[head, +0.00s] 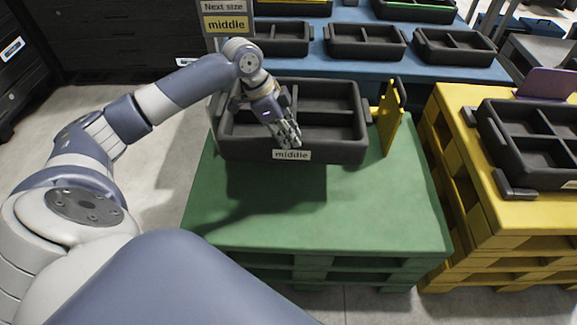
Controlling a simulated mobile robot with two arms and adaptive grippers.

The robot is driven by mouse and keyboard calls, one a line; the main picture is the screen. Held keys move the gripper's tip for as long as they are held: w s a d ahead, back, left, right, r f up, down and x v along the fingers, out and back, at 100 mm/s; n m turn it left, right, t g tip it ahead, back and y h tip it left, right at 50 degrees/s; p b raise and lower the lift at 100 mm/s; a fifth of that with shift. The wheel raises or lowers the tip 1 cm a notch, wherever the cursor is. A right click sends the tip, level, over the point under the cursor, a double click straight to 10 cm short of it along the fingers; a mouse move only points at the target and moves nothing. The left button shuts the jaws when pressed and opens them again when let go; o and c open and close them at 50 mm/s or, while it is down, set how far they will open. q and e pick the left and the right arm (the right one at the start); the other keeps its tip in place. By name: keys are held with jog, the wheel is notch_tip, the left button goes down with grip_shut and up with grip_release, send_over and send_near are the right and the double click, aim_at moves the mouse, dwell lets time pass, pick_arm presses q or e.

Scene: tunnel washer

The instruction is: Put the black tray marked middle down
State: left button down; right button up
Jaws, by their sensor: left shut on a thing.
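The black tray (345,149) has several compartments and a pale label reading "middle" on its front wall. It is at the back of the green pallet (350,205), roughly level. A dark shadow spreads on the green top in front of it, and the tray seems to be a little above the surface; its underside is hidden. My left gripper (289,136) reaches in from the left and is shut on the tray near the front wall. The exact grip spot is partly hidden by the fingers. My right gripper does not show.
A yellow upright plate (390,120) stands at the tray's right. A yellow pallet (510,212) with another black tray (535,178) is further right. A blue table (380,72) with several black trays is behind. A "Next size middle" sign (226,20) is at the back left. The green front is clear.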

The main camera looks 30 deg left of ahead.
aim_at(268, 140)
pick_arm(q)
notch_tip(268, 140, down, 10)
jog(key=shift+r+b, duration=0.1)
jog(key=shift+b, duration=0.95)
jog(key=shift+f+b, duration=0.5)
jog(key=shift+f, duration=1.65)
jog(key=c, duration=1.5)
grip_release()
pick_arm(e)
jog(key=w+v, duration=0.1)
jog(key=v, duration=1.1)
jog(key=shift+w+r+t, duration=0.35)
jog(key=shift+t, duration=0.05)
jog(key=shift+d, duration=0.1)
pick_arm(q)
jog(key=p+v, duration=0.2)
jog(key=v, duration=1)
jog(key=shift+p, duration=0.4)
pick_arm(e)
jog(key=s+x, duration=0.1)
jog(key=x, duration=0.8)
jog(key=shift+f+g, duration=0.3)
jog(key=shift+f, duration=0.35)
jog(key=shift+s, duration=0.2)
